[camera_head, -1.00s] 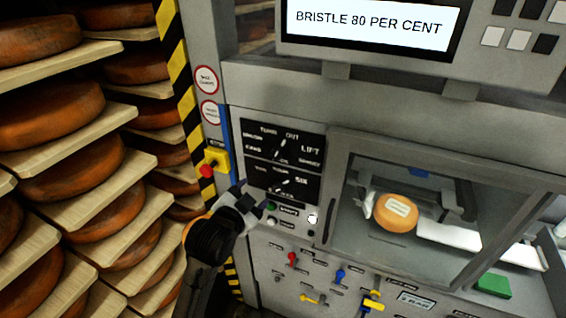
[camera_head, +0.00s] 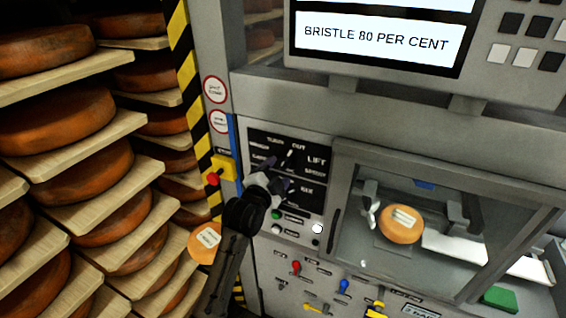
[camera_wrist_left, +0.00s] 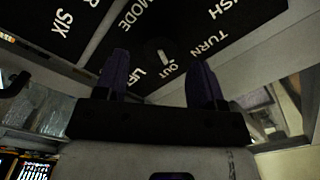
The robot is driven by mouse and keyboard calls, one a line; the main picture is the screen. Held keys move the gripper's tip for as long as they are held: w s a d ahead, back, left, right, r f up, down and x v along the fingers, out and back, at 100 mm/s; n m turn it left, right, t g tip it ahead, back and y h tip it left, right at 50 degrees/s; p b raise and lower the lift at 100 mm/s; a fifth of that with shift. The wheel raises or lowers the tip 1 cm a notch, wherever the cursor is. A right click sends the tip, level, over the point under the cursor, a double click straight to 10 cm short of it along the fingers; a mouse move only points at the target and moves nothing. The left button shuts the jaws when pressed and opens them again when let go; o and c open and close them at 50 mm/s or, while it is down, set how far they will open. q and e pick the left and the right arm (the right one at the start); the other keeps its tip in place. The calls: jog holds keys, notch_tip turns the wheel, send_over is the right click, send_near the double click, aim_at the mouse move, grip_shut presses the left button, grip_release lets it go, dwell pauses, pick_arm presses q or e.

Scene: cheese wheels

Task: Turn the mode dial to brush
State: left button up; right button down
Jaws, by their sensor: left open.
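The mode dial (camera_head: 287,159) is on the upper black panel of the grey machine, with the labels TURN, OUT and LIFT around it in the head view. Its white pointer is towards OUT. In the left wrist view the dial (camera_wrist_left: 164,56) also points at OUT and appears between the fingertips, with MODE printed near it. My left gripper (camera_head: 277,177) is open and empty in front of the panels, partly covering the lower dial's panel and the mode dial's left labels. I cannot tell whether the fingers touch the dial. My right gripper is out of view.
A display (camera_head: 376,38) reads BRISTLE 80 PER CENT. A red stop button on a yellow box (camera_head: 223,168) is just left of the panels. A windowed chamber at right holds a cheese wheel (camera_head: 401,224). Racks of cheese (camera_head: 62,117) fill the left. Small coloured levers sit below.

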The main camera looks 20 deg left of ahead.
aim_at(282, 165)
pick_arm(q)
jog(key=shift+w+d, duration=0.15)
jog(key=shift+w, duration=2.05)
jog(key=c, duration=0.9)
jog(key=shift+p, duration=0.3)
